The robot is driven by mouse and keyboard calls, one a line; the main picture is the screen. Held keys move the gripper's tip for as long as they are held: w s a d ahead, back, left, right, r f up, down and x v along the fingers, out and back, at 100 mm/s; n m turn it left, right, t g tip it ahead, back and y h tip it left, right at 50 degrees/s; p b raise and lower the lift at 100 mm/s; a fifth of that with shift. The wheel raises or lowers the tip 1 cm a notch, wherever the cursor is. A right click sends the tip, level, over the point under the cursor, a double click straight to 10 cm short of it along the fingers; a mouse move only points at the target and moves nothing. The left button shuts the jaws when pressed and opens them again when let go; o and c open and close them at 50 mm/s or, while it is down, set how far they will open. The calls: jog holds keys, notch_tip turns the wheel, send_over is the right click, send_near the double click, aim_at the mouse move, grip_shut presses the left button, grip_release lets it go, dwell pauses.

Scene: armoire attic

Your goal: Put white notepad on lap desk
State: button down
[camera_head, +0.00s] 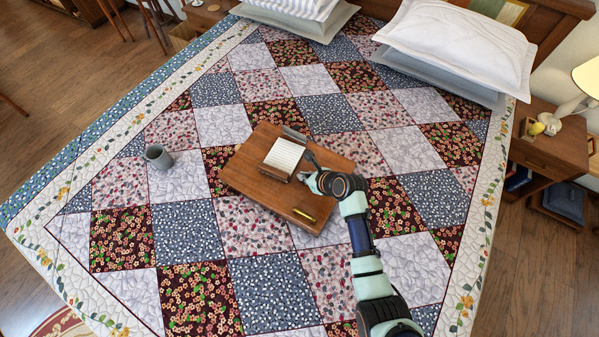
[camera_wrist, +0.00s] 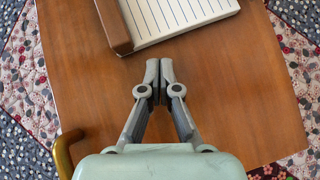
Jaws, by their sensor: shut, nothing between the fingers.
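The white notepad (camera_head: 284,155) has ruled lines and lies on the wooden lap desk (camera_head: 246,181). In the wrist view the notepad (camera_wrist: 180,14) is at the top, its lower edge close to a brown wooden strip (camera_wrist: 113,26). The lap desk (camera_wrist: 245,75) fills most of that view. My gripper (camera_wrist: 160,66) is shut and empty, over the bare wood just below the notepad and apart from it in the picture. In the head view my gripper (camera_head: 306,170) is at the notepad's right side.
The lap desk rests on a patchwork quilt (camera_head: 219,125) on a bed. A gold handle (camera_head: 304,215) is on the desk's front part. A grey mug (camera_head: 158,157) stands on the quilt to the left. Pillows (camera_head: 455,45) lie at the bed's head. A nightstand (camera_head: 552,146) is at the right.

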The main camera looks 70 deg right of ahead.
aim_at(291, 168)
jog(key=shift+w+d, duration=0.2)
jog(key=shift+w, duration=0.35)
jog(key=shift+w+d, duration=0.2)
jog(key=shift+w, duration=0.35)
jog(key=shift+w+d+p, duration=0.15)
jog(key=shift+w+d, duration=0.05)
jog(key=shift+w, duration=0.3)
jog(key=shift+w+d+p, duration=0.15)
jog(key=shift+w+d, duration=0.05)
jog(key=shift+w, duration=0.3)
jog(key=shift+s, duration=0.1)
jog(key=s+p, duration=0.1)
jog(key=s, duration=0.1)
jog(key=s+a+r+p, duration=0.1)
jog(key=s, duration=0.1)
jog(key=s+a+r+p, duration=0.1)
jog(key=s, duration=0.1)
jog(key=shift+a, duration=0.15)
jog(key=v, duration=0.7)
jog(key=shift+w+p, duration=0.1)
jog(key=shift+p, duration=0.3)
jog(key=shift+w+r, duration=0.1)
